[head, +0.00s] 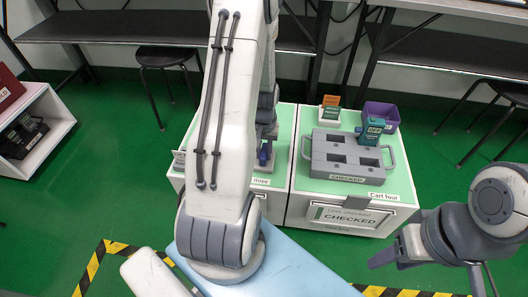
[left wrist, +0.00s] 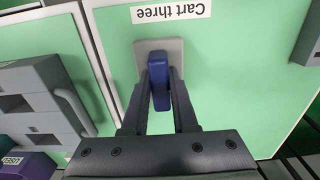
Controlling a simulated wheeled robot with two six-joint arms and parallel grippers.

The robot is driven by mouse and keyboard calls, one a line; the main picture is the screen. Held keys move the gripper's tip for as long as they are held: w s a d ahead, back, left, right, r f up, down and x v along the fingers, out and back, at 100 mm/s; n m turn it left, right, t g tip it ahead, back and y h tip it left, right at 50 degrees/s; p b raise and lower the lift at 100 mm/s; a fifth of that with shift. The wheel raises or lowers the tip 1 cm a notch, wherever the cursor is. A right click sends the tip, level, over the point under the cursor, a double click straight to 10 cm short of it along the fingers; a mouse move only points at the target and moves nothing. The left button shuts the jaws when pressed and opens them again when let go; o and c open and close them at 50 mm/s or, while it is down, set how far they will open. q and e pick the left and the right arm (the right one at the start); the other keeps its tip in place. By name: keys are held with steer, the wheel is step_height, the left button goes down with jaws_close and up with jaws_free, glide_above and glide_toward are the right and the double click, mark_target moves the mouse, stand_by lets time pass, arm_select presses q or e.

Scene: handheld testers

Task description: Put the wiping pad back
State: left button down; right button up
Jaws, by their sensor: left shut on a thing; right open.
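The wiping pad looks to be the blue piece (left wrist: 154,86) in the left wrist view. It stands over a light grey square plate (left wrist: 146,47) on the green top of cart three; whether the plate is part of it I cannot tell. My left gripper (left wrist: 158,90) is shut on the blue piece, one dark finger on each side. In the head view the blue piece (head: 263,155) shows just right of my left arm, which hides much of the cart top. My right gripper (head: 384,258) is open and empty, at the lower right in front of cart four.
Cart four (head: 393,186) stands to the right with a grey handled tray (head: 318,160), a teal tester (head: 371,132), a purple bin (head: 393,112) and an orange-and-green item (head: 330,107) in a white stand. A grey object (left wrist: 310,40) sits at cart three's far side.

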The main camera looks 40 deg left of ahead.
mark_target(264, 151)
arm_select(q)
steer(key=c, duration=0.7)
jaws_free()
step_height(264, 151, up, 12)
steer(key=p, duration=0.7)
steer(key=w+d+r+m, duration=0.1)
steer(key=d+r+m, duration=0.3)
steer(key=d, duration=0.5)
steer(key=s+d+r+m, duration=0.3)
steer(key=d+r, duration=0.3)
steer(key=d, duration=0.5)
steer(key=s+d+r+m, duration=0.1)
steer(key=s+d+m, duration=0.1)
steer(key=s+d, duration=0.1)
steer(key=s+d+r+m, duration=0.2)
steer(key=s+d, duration=0.2)
steer(key=s, duration=0.2)
steer(key=s+d+r+m+h, duration=0.1)
steer(key=s+d+m, duration=0.1)
steer(key=s, duration=0.3)
steer(key=shift+d+r+m, duration=0.3)
steer(key=shift+d+r, duration=0.05)
steer(key=shift+d, duration=0.5)
